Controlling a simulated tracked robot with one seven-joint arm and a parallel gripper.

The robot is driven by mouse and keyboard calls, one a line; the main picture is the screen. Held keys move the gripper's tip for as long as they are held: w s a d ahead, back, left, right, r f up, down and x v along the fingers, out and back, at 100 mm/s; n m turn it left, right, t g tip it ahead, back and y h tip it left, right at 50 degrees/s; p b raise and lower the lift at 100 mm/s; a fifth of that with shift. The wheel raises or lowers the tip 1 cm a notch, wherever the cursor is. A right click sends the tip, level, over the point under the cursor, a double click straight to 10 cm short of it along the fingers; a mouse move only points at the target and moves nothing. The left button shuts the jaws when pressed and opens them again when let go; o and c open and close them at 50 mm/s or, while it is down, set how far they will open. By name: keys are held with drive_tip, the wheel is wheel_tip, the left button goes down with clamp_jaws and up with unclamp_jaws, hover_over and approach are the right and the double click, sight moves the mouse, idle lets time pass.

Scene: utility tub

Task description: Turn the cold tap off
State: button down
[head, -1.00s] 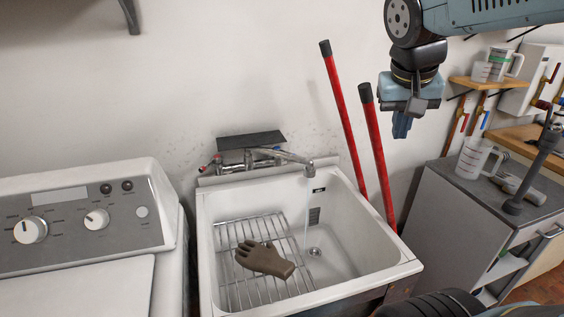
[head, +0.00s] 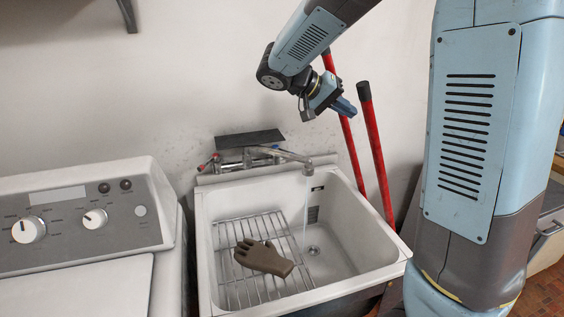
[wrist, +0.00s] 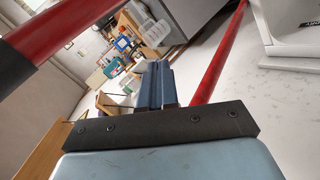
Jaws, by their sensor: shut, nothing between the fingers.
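The mixer tap (head: 245,160) is on the wall behind the white utility tub (head: 208,232), under a small dark shelf. A red-marked handle (head: 205,167) is at its left end. A small blue-marked part, seemingly the cold tap (head: 273,148), is by the base of the spout (head: 290,155) and is too small to show its angle. A thin stream of water (head: 306,200) runs from the spout into the tub. My gripper (head: 346,106) is shut and empty, above and right of the tap, before the red poles. Its closed fingers show in the wrist view (wrist: 155,85).
A brown glove (head: 264,258) lies on a wire rack (head: 228,285) in the tub. Two red poles (head: 375,150) lean on the wall right of the tap. A dark shelf (head: 250,139) overhangs the tap. A washing machine (head: 75,225) stands left.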

drive_tip(key=w+a+f+n+t+h, duration=0.2)
drive_tip(key=a+f+n+t, duration=0.45)
drive_tip(key=a+f, duration=0.6)
drive_tip(key=w+a+f+n+t+h, duration=0.1)
drive_tip(key=w+a+f+n+t, duration=0.1)
drive_tip(key=a+f+n+t, duration=0.75)
drive_tip(key=w+d+m+g, duration=0.3)
drive_tip(key=w+d, duration=0.4)
drive_tip(key=w, duration=0.2)
drive_tip(key=shift+w+f, duration=0.2)
drive_tip(key=shift+f, duration=0.15)
drive_tip(key=shift+d, duration=0.1)
